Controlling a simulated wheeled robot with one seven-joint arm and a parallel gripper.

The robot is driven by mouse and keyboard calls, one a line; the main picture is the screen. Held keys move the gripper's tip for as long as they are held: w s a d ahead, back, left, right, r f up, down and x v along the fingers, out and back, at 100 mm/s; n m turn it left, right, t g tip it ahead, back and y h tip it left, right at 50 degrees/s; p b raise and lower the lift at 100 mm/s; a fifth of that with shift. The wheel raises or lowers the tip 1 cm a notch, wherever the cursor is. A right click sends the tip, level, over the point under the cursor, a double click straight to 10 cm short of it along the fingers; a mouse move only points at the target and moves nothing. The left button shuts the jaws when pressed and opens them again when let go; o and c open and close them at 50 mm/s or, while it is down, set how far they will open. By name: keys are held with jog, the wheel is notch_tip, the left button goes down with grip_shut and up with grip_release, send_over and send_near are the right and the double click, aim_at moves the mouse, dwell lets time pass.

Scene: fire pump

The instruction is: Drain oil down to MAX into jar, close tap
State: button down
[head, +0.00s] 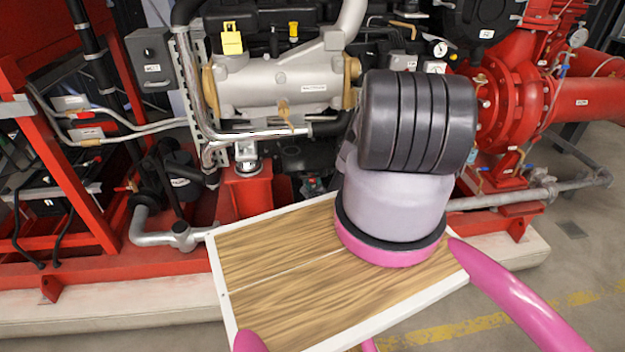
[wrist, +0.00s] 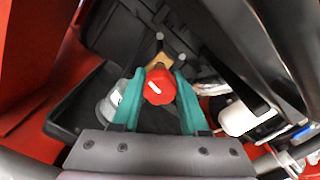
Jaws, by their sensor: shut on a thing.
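In the wrist view my gripper (wrist: 158,86) has its two teal fingers closed on the sides of a red round knob (wrist: 160,87) with a white mark. A brass-coloured fitting (wrist: 158,62) shows just behind the knob. A greyish, clear-looking jar (wrist: 107,106) stands beside the left finger and is partly hidden by it. I cannot tell its fill or whether oil is running. In the head view my own arm hides the gripper, the knob and the jar. No oil level or MAX mark is readable.
The jar stands in a black tray (wrist: 65,122). A white rounded object (wrist: 238,118) and dark pipes crowd the right side. In the head view the engine (head: 275,85), red frame (head: 60,190) and red pump (head: 500,100) stand behind an empty wooden board (head: 300,290) with a white rim.

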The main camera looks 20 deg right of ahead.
jog(key=shift+s+f+n, duration=0.15)
jog(key=shift+n, duration=0.65)
jog(key=shift+c, duration=2.1)
grip_release()
jog(key=v, duration=1)
jog(key=shift+s, duration=0.35)
jog(key=shift+a, duration=0.1)
